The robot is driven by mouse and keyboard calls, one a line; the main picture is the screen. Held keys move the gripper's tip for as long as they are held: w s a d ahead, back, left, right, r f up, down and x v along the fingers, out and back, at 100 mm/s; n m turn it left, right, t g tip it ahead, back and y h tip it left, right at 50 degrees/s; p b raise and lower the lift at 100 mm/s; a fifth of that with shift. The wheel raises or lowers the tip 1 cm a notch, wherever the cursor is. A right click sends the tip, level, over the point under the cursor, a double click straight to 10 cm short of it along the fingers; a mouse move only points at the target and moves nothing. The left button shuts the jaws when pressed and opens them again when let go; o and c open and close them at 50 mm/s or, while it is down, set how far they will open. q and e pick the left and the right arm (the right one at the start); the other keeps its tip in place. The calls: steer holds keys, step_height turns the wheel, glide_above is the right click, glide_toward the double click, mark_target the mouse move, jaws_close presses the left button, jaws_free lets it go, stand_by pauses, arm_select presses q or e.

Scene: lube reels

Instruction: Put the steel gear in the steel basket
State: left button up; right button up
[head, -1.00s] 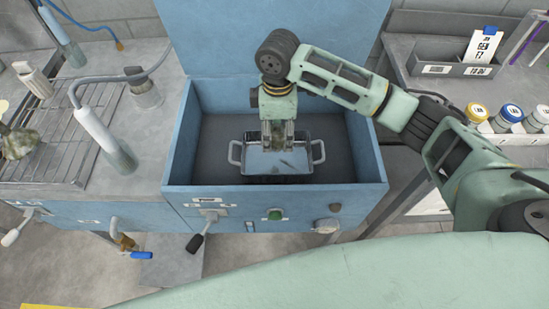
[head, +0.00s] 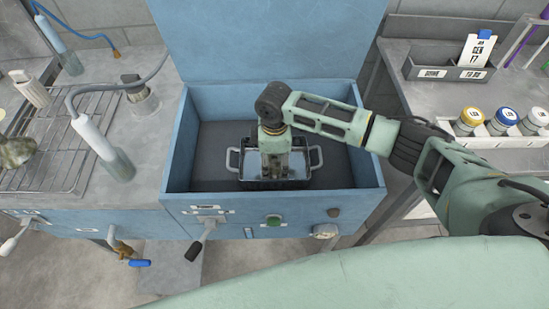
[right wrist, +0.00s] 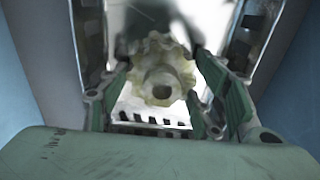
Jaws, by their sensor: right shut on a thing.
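The steel gear (right wrist: 160,72) is toothed, with a round hub and a dull, yellowish-grey surface. In the right wrist view it sits between the green finger pads of my right gripper (right wrist: 165,85), which is shut on it. The steel basket (head: 316,159) is a rectangular, shiny pan with a handle at each end, inside the blue tank. In the head view my right gripper (head: 275,172) points down at the basket and hides its middle. The gear cannot be made out there. My left gripper is not in view.
The blue tank (head: 178,150) has high walls and a raised lid (head: 265,40) behind. A wire rack (head: 68,150) with a lumpy greenish object (head: 16,151) is at left. A grey bin (head: 425,68) and several capped jars (head: 505,118) stand on the right bench.

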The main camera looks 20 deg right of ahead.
mark_target(274, 158)
steer(key=o, duration=1.7)
steer(key=shift+o, duration=0.2)
step_height(274, 158, up, 12)
steer(key=b, duration=0.1)
steer(key=shift+r, duration=0.1)
